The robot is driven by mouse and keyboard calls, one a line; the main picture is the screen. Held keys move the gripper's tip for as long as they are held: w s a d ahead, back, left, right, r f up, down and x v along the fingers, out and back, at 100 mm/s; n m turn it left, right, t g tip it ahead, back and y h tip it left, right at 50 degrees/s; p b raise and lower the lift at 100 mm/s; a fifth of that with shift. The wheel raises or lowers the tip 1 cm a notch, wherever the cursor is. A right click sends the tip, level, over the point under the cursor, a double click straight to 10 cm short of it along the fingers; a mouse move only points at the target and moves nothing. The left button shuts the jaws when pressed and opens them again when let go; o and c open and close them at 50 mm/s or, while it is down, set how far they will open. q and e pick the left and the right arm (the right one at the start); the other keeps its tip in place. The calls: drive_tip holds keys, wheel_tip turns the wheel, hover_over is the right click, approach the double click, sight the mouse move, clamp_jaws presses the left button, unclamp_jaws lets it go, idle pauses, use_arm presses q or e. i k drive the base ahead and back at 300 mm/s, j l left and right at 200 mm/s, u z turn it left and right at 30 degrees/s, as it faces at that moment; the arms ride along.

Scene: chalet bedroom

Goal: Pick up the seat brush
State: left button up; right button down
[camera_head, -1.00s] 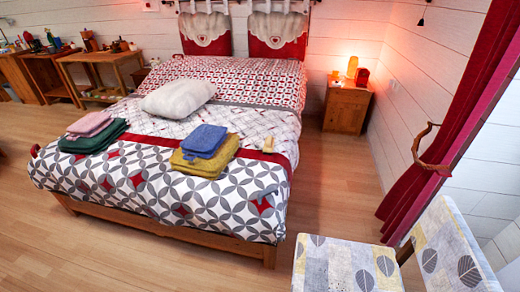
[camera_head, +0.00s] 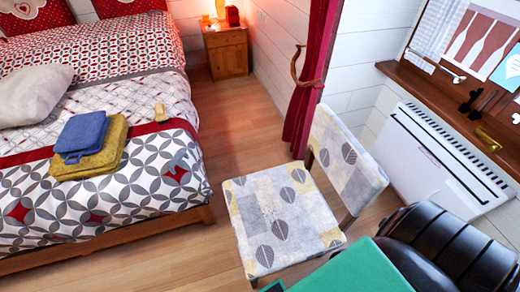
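I cannot make out a seat brush for certain in the head view. The patterned chair (camera_head: 285,217) with leaf prints stands right of the bed, and no clear brush shape shows on its seat. A small pale object (camera_head: 160,112) stands on the bed near its right edge; it is too small to identify. Small dark items (camera_head: 470,101) lie on the wooden shelf at the upper right, also too small to name. Neither of my grippers is in view.
The bed (camera_head: 110,213) fills the left, with blue (camera_head: 82,135) and yellow (camera_head: 105,155) folded cloths on it. A green surface (camera_head: 350,270) and a black rounded thing (camera_head: 440,245) fill the lower right. Clear floor (camera_head: 242,120) lies between bed and curtain.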

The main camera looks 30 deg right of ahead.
sight(160, 109)
drive_tip(key=i+j+z, duration=0.1)
drive_tip(key=j+z, duration=0.25)
drive_tip(key=j, duration=0.25)
drive_tip(key=j+z, duration=0.85)
drive_tip(key=k+j+z, duration=0.15)
drive_tip(key=j+z, duration=0.3)
drive_tip(key=i+j+z, duration=0.1)
drive_tip(key=j+z, duration=0.25)
drive_tip(key=z, duration=0.15)
